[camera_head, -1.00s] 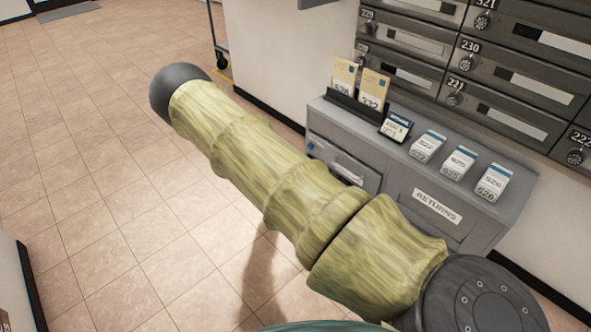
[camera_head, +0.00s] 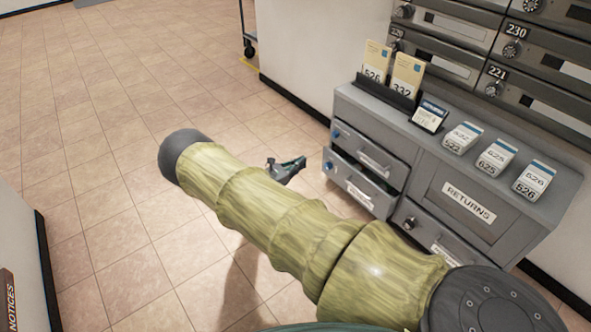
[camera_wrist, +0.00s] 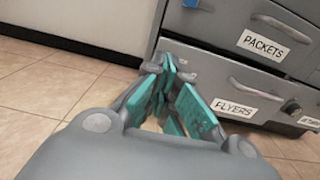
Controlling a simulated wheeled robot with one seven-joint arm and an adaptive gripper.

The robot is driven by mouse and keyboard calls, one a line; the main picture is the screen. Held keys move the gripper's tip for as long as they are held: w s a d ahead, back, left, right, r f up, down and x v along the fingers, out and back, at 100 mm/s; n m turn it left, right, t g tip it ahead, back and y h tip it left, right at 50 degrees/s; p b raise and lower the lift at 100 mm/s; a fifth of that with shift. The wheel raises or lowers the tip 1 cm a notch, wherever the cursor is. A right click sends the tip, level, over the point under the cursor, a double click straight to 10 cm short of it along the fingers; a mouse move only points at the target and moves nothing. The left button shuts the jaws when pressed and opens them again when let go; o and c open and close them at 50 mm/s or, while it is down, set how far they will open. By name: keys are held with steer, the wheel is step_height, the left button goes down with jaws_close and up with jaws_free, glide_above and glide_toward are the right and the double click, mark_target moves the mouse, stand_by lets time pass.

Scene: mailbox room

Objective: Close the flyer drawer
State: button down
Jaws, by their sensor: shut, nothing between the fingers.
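The flyer drawer (camera_head: 378,202) is the lower left drawer of the grey cabinet. In the head view it juts out a little, with a dark gap above it. In the wrist view its front (camera_wrist: 270,98) carries a FLYERS label below a grey handle. My gripper (camera_head: 301,162) is shut and empty, in front of and left of this drawer in the head view. In the wrist view its teal fingers (camera_wrist: 172,125) cover the left end of the drawer front. I cannot tell whether they touch it.
The PACKETS drawer (camera_wrist: 220,22) is directly above. A RETURNS panel (camera_head: 465,185) and a lower right drawer (camera_head: 425,222) are beside the left column. Cards and small stands occupy the cabinet top (camera_head: 440,125). Tiled floor (camera_head: 110,140) is open on the left.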

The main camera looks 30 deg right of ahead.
mark_target(324, 151)
steer(key=d+b, duration=0.1)
steer(key=d, duration=0.1)
steer(key=d+b, duration=0.1)
steer(key=d, duration=0.2)
steer(key=d+b, duration=0.1)
steer(key=d, duration=0.2)
steer(key=shift+w+f+b, duration=0.2)
steer(key=shift+w+b, duration=0.05)
steer(key=shift+b, duration=0.05)
steer(key=shift+w+d+r+b, duration=0.15)
steer(key=shift+d+b, duration=0.15)
steer(key=shift+d, duration=0.35)
steer(key=shift+d, duration=0.1)
